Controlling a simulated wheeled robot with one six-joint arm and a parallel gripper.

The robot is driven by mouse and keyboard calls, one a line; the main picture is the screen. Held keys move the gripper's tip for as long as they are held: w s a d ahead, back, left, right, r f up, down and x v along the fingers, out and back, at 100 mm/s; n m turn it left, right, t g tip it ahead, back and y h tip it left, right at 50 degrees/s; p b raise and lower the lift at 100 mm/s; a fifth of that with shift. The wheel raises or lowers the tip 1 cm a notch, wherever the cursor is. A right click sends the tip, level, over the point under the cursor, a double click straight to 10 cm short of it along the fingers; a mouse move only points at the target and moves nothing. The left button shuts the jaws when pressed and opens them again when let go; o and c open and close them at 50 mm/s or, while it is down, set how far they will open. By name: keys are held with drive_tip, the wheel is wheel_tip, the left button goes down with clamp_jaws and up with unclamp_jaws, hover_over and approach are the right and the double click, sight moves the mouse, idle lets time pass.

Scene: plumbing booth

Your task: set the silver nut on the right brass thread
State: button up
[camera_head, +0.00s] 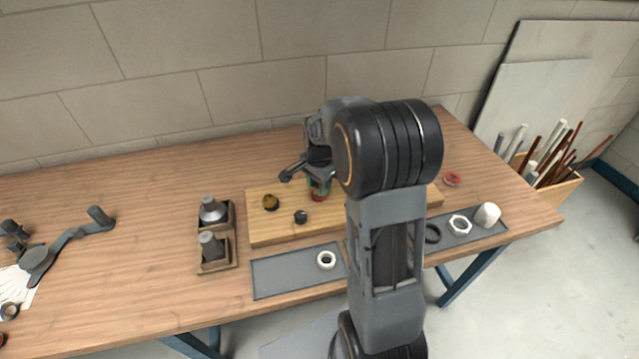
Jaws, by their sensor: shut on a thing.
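My gripper (318,156) is over the back middle of the wooden board (260,230), partly behind my own arm. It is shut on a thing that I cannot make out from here. Just below it is a small green and red fitting (319,192); I cannot tell whether they touch. A brass-coloured threaded piece (271,202) stands on the board to the left. No second brass thread is visible; my arm hides the right part of the board. A pale silver or white hex nut (460,224) lies on the right grey mat (450,237). I cannot tell whether it is the silver nut.
A small black piece (300,217) is on the board. A white ring (326,260) lies on the left mat (285,275). A dark ring (432,233), a white cylinder (488,214) and a red ring (452,180) are on the right. Two grey-topped pieces stand in wooden holders (233,262).

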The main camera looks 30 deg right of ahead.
drive_tip(key=m, duration=0.5)
drive_tip(key=shift+f+m, duration=0.15)
drive_tip(key=shift+m, duration=0.25)
drive_tip(key=o, duration=1.6)
drive_tip(key=shift+r+p, duration=2.05)
drive_tip(key=shift+r, duration=0.5)
